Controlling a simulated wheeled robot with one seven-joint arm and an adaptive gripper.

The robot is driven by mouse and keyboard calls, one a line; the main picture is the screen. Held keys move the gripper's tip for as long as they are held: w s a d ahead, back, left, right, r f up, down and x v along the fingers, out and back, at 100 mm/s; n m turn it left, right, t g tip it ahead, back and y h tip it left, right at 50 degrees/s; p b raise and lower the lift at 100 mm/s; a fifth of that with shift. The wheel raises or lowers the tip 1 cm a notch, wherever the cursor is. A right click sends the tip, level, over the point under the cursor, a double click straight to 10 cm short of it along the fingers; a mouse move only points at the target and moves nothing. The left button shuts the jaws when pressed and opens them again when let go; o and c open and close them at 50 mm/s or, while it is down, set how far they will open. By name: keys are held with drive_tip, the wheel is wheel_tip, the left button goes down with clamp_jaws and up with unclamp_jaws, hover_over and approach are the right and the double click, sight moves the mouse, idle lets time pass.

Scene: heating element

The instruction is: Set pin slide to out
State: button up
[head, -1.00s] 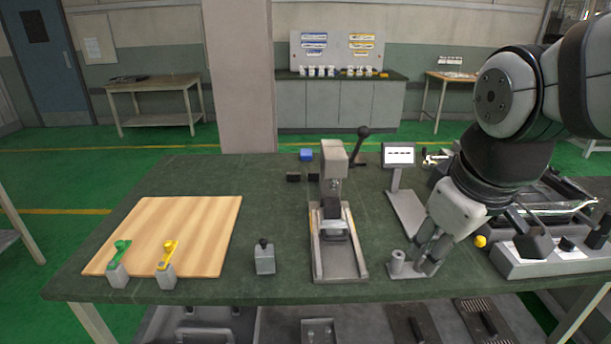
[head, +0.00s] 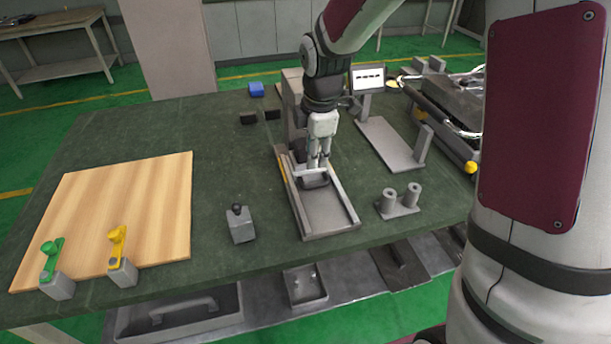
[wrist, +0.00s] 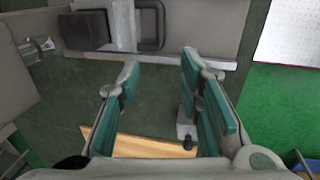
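The pin slide seems to be the small grey carriage with a dark loop handle (head: 315,181) in the long grey tray (head: 328,212) at the press. In the wrist view the loop handle (wrist: 151,26) is at the top, beside a dark block (wrist: 84,29). My gripper (head: 318,163) points down over the rear part of the tray, just by the handle in the head view. In the wrist view my gripper (wrist: 160,85) is open, with a wide empty gap between its fingers. The handle is beyond the fingertips, not between them. My arm hides most of the press.
A small block with a black knob (head: 240,224) stands left of the tray. A two-post holder (head: 400,200) stands to its right, and a small screen (head: 367,78) behind. A wooden board (head: 130,205) with green and yellow levers is at left.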

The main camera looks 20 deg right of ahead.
sight(310, 185)
drive_tip(key=f, duration=0.4)
drive_tip(key=w+f, duration=0.1)
drive_tip(key=f, duration=0.3)
drive_tip(key=w+f+b, duration=0.1)
drive_tip(key=f, duration=0.3)
drive_tip(key=shift+w, duration=0.15)
clamp_jaws()
